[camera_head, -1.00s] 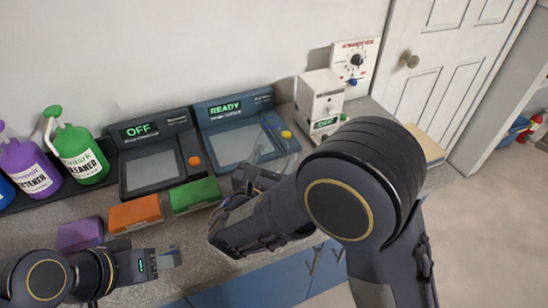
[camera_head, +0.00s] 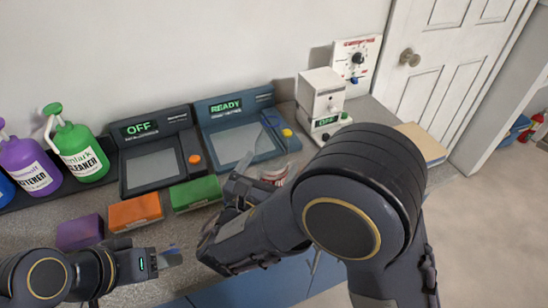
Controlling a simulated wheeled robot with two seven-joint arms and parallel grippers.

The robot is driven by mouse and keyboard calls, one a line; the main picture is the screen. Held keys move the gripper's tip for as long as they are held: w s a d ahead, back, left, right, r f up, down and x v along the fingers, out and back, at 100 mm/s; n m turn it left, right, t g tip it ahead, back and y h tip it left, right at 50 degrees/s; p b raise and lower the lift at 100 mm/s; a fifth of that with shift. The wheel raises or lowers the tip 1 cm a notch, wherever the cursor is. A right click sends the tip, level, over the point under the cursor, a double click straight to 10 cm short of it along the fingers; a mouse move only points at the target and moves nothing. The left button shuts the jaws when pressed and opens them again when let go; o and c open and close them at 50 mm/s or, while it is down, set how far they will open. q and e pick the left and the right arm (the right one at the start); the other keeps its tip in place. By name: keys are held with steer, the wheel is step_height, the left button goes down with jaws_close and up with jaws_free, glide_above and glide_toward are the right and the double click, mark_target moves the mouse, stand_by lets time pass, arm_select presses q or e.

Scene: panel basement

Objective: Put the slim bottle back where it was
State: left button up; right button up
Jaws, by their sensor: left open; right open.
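No bottle that I can clearly call the slim one shows. A small red and white object (camera_head: 274,175), partly hidden by my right arm, stands on the counter in front of the blue-grey READY device (camera_head: 232,143); I cannot tell if it is the slim bottle. My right gripper (camera_head: 246,178) is open, just left of that object, its fingers partly hidden. My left gripper (camera_head: 172,256) is open and empty at the counter's front edge. A green CLEANER bottle (camera_head: 78,155) and a purple SOFTENER bottle (camera_head: 30,168) stand at the left.
A dark OFF device (camera_head: 150,168) stands left of the READY device. Purple (camera_head: 80,232), orange (camera_head: 136,212) and green (camera_head: 195,194) blocks lie in front. A white machine (camera_head: 320,97) stands at the back right. My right arm hides much of the right counter.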

arm_select(q)
steer(key=shift+f+b, duration=0.3)
steer(key=shift+f, duration=0.1)
arm_select(e)
steer(key=v, duration=0.8)
steer(key=shift+s, duration=0.15)
